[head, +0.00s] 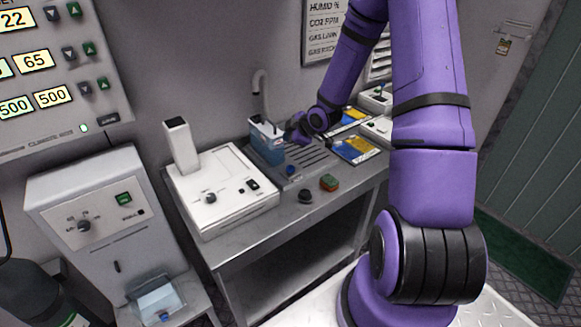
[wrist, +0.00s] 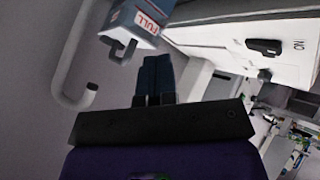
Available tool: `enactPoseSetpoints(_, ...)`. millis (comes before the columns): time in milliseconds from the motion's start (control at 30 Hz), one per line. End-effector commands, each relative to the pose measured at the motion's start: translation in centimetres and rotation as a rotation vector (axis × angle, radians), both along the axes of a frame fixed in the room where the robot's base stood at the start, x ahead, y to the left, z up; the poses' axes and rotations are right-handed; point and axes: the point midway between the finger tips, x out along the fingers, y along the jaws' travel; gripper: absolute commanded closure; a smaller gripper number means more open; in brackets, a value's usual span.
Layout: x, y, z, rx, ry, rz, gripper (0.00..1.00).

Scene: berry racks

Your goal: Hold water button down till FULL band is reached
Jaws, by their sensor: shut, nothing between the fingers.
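A clear jug (head: 267,148) with blue water stands under the curved spout (head: 261,92) on the bench. Its red FULL band (wrist: 149,23) shows near the top of the wrist view; the exact water level against it is too small to tell. A blue button (head: 290,170) sits at the front of the ribbed drip tray, in front of the jug; I take it for the water button. My gripper (head: 293,137) is close to the jug's right side, above the tray and behind the blue button. Its dark blue fingers (wrist: 155,60) are shut and empty, pointing toward the jug.
A white scale-like machine (head: 225,190) stands left of the jug. A black knob (head: 305,196) and a red and green switch (head: 329,183) sit on the bench front. Blue and yellow packets (head: 357,149) lie right of the tray. A grey panel unit (head: 95,220) stands left.

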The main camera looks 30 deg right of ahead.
Motion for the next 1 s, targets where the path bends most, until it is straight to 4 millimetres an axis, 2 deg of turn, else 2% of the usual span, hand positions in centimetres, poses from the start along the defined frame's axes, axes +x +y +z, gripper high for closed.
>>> enactPoseSetpoints(167,0.0,0.0,-1.3,0.003,0.002,-0.001,1.00)
enactPoseSetpoints(700,0.0,0.1,-7.6,0.001,0.002,0.000,1.00)
enactPoseSetpoints(1000,0.0,0.0,-8.7,0.000,0.001,-0.001,1.00)
